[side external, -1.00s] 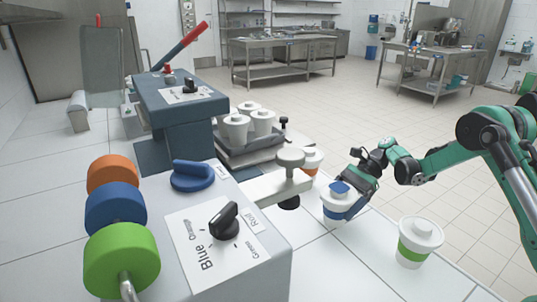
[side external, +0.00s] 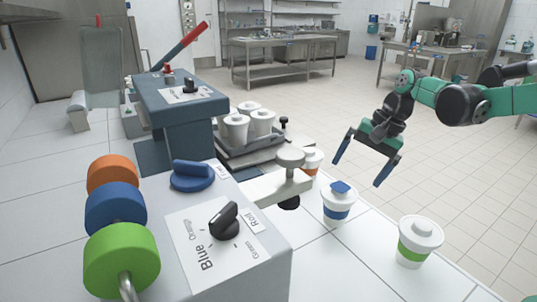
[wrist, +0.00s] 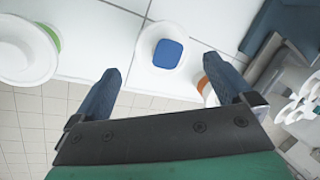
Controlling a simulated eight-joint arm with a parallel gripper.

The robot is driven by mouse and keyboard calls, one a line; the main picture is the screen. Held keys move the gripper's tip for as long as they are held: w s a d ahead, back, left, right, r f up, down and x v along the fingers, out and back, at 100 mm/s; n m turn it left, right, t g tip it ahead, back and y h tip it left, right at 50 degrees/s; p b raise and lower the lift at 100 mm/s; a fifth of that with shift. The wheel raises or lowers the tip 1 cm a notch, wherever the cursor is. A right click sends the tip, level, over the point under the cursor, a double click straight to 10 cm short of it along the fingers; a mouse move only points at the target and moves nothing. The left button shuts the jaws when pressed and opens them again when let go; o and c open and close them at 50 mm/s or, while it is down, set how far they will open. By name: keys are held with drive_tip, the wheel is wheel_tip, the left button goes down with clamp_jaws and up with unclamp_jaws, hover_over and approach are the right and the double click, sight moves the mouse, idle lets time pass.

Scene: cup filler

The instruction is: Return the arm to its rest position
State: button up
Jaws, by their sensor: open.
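My gripper (side external: 362,172) is open and empty. In the side external view it hangs in the air above and to the right of the cup with the blue band (side external: 338,204), clear of it. That cup stands upright on the white counter with a blue square on its lid. In the wrist view my two blue fingers (wrist: 172,90) are spread wide, and the blue-topped cup (wrist: 167,54) shows beyond and between them. My green arm reaches in from the upper right of the side external view.
A green-banded cup (side external: 417,243) stands near the counter's front edge. An orange-banded cup (side external: 311,160) is beside the dispenser arm (side external: 270,188). White cups (side external: 235,128) sit in a tray behind. Machine with dial (side external: 224,218) and coloured rolls (side external: 122,258) is at left. Open air surrounds my gripper.

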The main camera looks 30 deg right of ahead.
drive_tip(key=s+a+n+t+h, duration=0.2)
drive_tip(key=s+a+n+t, duration=0.2)
drive_tip(key=n, duration=0.7)
drive_tip(key=shift+s+a+h, duration=0.3)
drive_tip(key=shift+s+a, duration=0.8)
drive_tip(key=shift+s, duration=0.55)
drive_tip(key=shift+r, duration=0.1)
